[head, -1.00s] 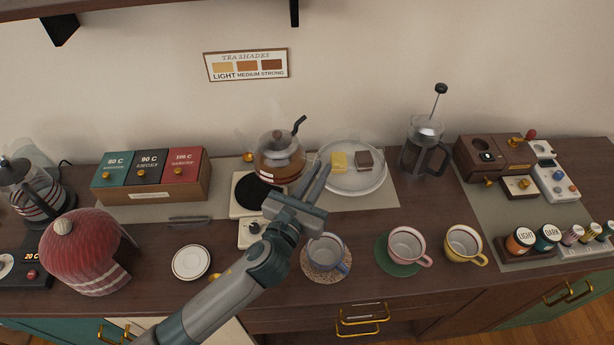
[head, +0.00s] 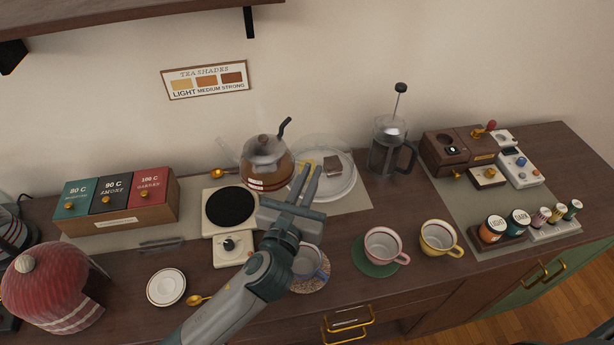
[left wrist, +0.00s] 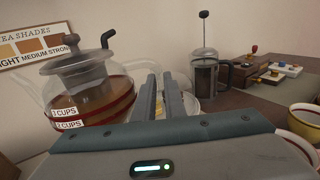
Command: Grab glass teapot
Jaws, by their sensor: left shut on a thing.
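In the left wrist view the teapot (left wrist: 88,92) is close on the left, with white cup labels. My left gripper (head: 308,172) is at the teapot's right side, its fingers close together and shut on it. The left wrist view shows the fingers (left wrist: 162,97) beside the glass. The clear handle is hard to make out between them. I cannot tell whether the teapot is off the counter. My right gripper is not in view.
A burner plate (head: 231,206) sits in front of the teapot. A round plate (head: 343,190) with yellow and brown pieces is just right, a French press (head: 386,150) beyond it. Several cups, including a pink-rimmed one (head: 383,245), stand in front. Tea boxes (head: 120,205) are left.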

